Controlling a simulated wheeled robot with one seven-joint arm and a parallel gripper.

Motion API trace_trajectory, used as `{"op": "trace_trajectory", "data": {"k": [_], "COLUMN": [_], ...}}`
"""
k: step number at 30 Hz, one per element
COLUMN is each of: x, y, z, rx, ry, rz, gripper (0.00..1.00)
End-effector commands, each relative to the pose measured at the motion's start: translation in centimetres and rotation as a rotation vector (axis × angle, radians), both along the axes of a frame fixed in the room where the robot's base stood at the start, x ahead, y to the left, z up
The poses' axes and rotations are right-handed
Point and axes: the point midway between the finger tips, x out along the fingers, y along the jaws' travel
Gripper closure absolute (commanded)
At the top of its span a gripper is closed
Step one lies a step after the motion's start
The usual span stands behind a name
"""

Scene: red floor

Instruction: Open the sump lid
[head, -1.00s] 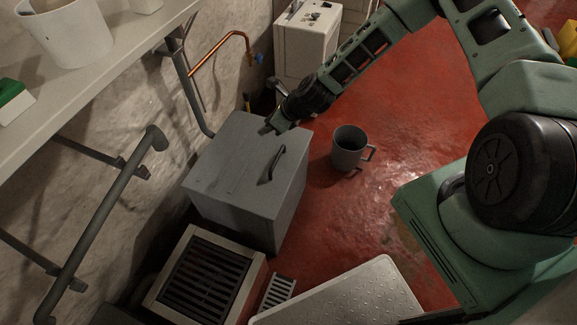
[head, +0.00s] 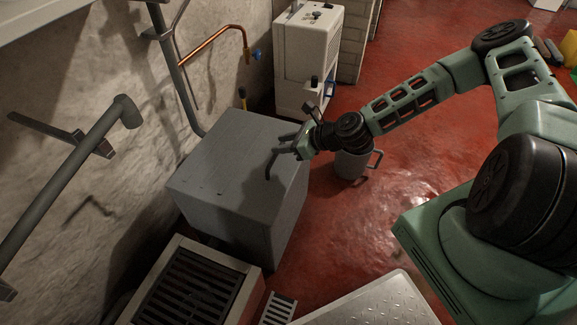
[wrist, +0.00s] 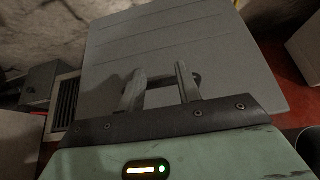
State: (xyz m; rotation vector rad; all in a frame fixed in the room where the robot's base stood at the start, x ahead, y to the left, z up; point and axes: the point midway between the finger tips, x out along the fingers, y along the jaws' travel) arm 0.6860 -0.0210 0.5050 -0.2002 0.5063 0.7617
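The sump is a grey box with a flat grey lid (head: 225,150), which lies closed on top. A dark bar handle (head: 269,166) stands on the lid's right part, partly hidden by my gripper. My gripper (head: 282,145) is at the handle, reaching in from the right, low over the lid. In the wrist view my gripper's two fingers (wrist: 160,80) are spread apart. The handle (wrist: 158,83) shows across and behind them, and the lid (wrist: 180,40) fills the view beyond. I cannot tell whether a finger touches the handle.
A floor grate (head: 190,288) is in front. A copper pipe (head: 212,38) and a wall rail (head: 60,190) are on the left. A white cabinet (head: 308,55) stands behind.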

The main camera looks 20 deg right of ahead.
Motion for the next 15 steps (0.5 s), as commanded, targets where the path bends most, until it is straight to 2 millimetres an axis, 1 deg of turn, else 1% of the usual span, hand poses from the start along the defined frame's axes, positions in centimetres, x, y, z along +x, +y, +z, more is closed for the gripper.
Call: {"op": "trace_trajectory", "data": {"k": [1, 15], "x": [-0.1, -0.8], "y": [-0.1, -0.8], "z": [-1.3, -5.0], "rx": [0.012, 0.095], "ry": [-0.008, -0.093], "rz": [-0.002, -0.002], "gripper": [0.66, 0.66]}}
